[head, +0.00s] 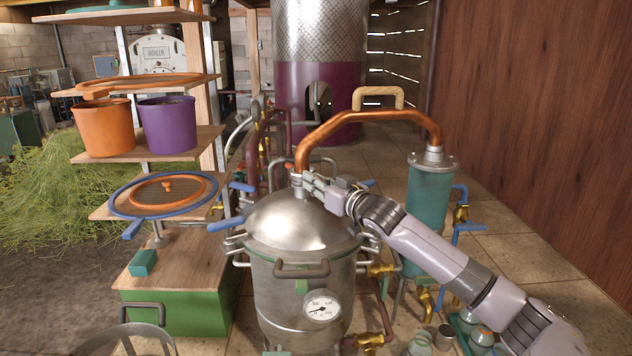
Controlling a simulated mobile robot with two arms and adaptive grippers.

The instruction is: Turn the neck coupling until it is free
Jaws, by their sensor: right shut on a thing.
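The still (300,270) is a steel pot with a domed lid (290,222) and a round gauge (322,307) on its front. A copper neck pipe (365,117) rises from the lid and arches right to the teal condenser (430,200). The neck coupling (297,177) is at the foot of the pipe, mostly hidden by my right gripper (305,180). That gripper reaches in from the right over the lid and is shut on the coupling. My left gripper is out of view.
Shelves at left hold an orange bucket (104,127), a purple bucket (168,124) and a round sieve (165,194). Brass valves (381,270) and pipes crowd the still's right side. Glass jars (482,335) stand at lower right, below my right arm. A wooden wall (540,120) bounds the right.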

